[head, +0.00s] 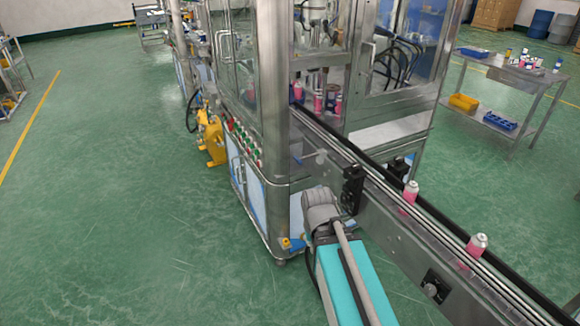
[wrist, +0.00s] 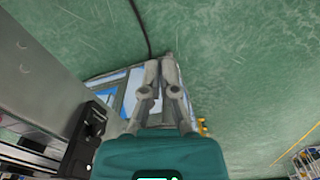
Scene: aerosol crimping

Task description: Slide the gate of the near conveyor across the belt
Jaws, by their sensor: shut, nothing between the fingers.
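The near conveyor (head: 400,237) runs from the machine to the lower right, with two pink cans, one (head: 410,192) nearer the machine and one (head: 476,245) further along. A black block-like fitting (head: 353,186) stands on the conveyor's near side close to the machine. It may be the gate, but I cannot tell for certain. A black fitting (wrist: 88,130) also shows at the left in the wrist view, beside the grey side panel. My gripper (wrist: 167,58) is shut and empty, with the floor and blue cabinet panels behind its fingers. In the head view I cannot make out its fingers.
The glass-walled machine (head: 265,110) stands behind and left of the conveyor, with several cans inside. A side table (head: 500,68) with bins and cans stands at the back right. A yellow unit (head: 211,137) stands at the machine's left. The green floor at left is clear.

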